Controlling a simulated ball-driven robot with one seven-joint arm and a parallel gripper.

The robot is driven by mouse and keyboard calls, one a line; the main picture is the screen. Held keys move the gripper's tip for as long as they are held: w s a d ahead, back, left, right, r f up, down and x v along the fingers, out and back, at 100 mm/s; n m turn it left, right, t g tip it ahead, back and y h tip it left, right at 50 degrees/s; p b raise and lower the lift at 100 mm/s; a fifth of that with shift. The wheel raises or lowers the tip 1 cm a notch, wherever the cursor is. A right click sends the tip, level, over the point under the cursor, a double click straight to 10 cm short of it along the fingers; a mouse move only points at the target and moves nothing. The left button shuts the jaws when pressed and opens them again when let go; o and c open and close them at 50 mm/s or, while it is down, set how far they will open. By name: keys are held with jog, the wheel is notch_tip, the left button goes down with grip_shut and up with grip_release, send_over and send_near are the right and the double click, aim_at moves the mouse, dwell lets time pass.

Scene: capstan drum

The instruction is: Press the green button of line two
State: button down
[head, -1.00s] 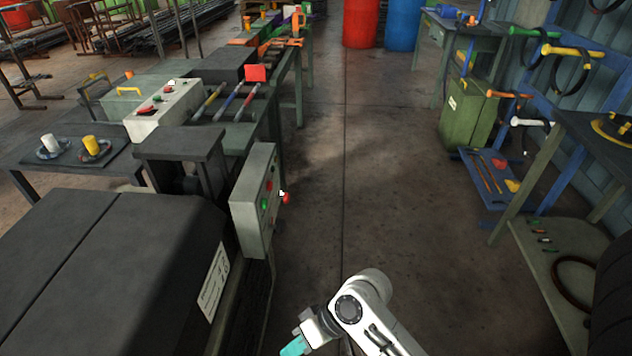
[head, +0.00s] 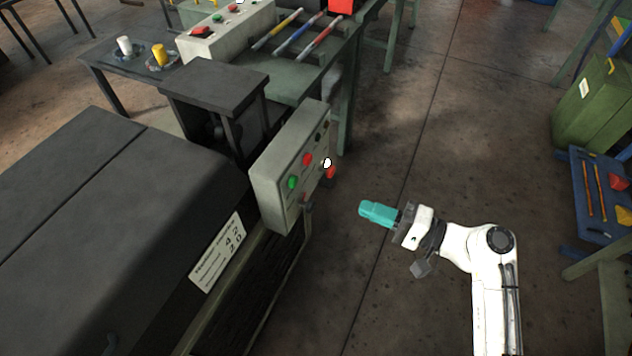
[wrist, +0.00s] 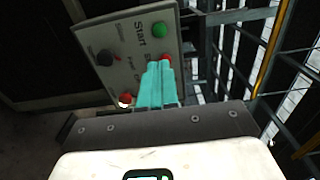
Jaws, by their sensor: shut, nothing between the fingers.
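A grey control box (head: 270,175) at the end of the dark machine carries a green button (head: 291,183), a red button (head: 307,160) and a red control with a white tip (head: 327,163). I cannot read which line it belongs to. In the wrist view the panel (wrist: 125,35) shows the green button (wrist: 159,30) beside the word "Start", with a red button (wrist: 165,61) by my fingertips. My gripper (head: 364,210) is shut and empty, its teal fingers pointing left toward the box, apart from it. In the wrist view the fingers (wrist: 156,68) partly cover the panel.
A second pale control box (head: 225,35) with red and green buttons stands farther back, by a rack of coloured rollers (head: 298,36). The dark machine (head: 130,190) fills the left. A green cabinet (head: 592,105) and blue tray (head: 600,190) stand right. Floor between is clear.

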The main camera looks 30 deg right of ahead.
aim_at(296, 182)
jog(key=p+x, duration=0.1)
jog(key=x, duration=1.3)
jog(key=shift+a+p, duration=0.15)
jog(key=shift+p, duration=0.15)
